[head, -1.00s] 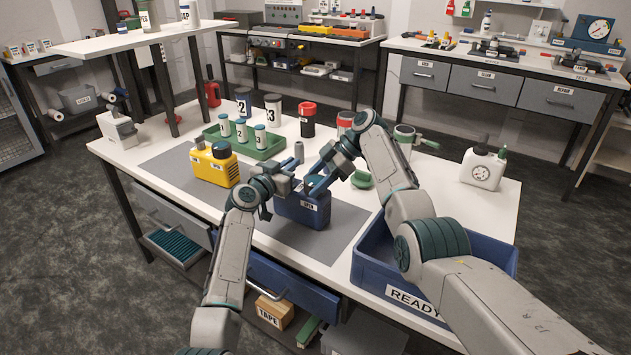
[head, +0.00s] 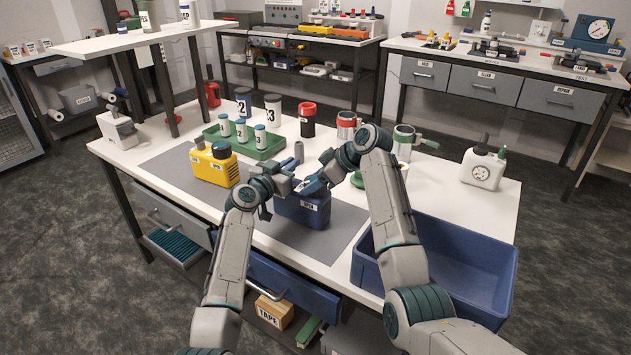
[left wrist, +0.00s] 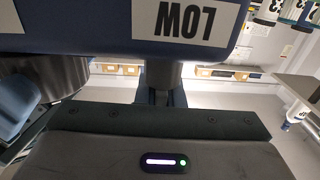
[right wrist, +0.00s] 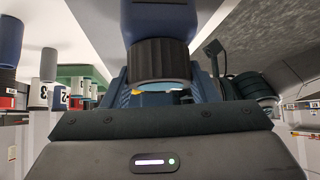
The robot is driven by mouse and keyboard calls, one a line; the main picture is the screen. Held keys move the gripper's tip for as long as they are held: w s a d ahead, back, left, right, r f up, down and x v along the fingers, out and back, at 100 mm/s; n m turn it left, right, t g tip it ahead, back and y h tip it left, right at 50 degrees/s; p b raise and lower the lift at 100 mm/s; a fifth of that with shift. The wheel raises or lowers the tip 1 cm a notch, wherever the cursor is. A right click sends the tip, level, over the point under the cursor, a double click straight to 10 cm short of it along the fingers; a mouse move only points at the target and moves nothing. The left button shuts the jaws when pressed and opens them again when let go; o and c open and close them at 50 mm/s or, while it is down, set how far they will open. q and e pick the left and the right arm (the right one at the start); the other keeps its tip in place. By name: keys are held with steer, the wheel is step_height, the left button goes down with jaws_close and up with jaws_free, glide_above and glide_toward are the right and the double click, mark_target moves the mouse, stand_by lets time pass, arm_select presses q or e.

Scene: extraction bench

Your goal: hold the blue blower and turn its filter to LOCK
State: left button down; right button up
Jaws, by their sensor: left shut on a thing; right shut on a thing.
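The left wrist view shows the blower's blue body (left wrist: 110,35) close up, with an upside-down LOW label (left wrist: 198,20). My right gripper (head: 316,184) is at the blower's upper right, shut on the filter. The right wrist view shows the filter as a dark ribbed cap (right wrist: 161,60) between the blue fingers. Its lock marks are not visible.
A yellow unit (head: 213,165) stands left of the blower on the grey mat (head: 172,166). A green tray (head: 268,149) with small bottles is behind. A blue bin (head: 470,245) is at the right front. A grey cylinder (head: 299,152) stands just behind the grippers.

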steer(key=shift+m, duration=0.3)
steer(key=o, duration=1)
steer(key=v, duration=0.7)
steer(key=shift+s+r, duration=0.15)
steer(key=shift+s, duration=0.05)
steer(key=shift+d, duration=0.15)
